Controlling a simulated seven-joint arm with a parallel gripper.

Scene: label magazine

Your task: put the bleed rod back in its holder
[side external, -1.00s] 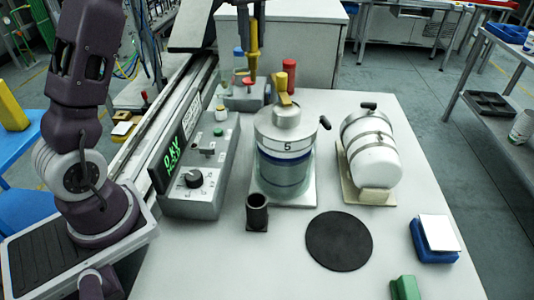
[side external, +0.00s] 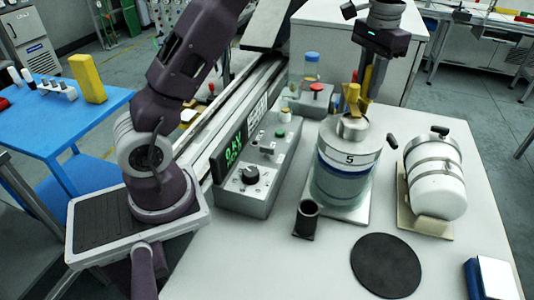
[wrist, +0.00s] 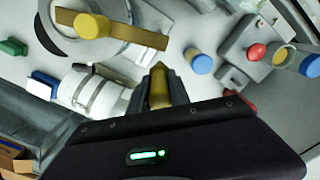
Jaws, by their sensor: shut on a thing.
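The bleed rod appears to be the brass-yellow rod (side external: 367,80) in my gripper (side external: 370,68). The rod points down, close to the yellow knob of the jar marked 5. In the wrist view my gripper (wrist: 158,90) is shut on the rod (wrist: 158,86), and only its end shows between the dark fingers. A dark open-topped tube on a small base (side external: 306,216), which looks like the holder, stands upright on the table in front of the jar. Its opening looks empty. My gripper is well above and behind it.
The jar marked 5 (side external: 345,175) stands mid-table. A white strapped cylinder (side external: 438,180) lies in a cradle to its right. A control box (side external: 258,165) is on the left. A black round mat (side external: 385,265) and a blue-and-white block (side external: 492,278) lie in front.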

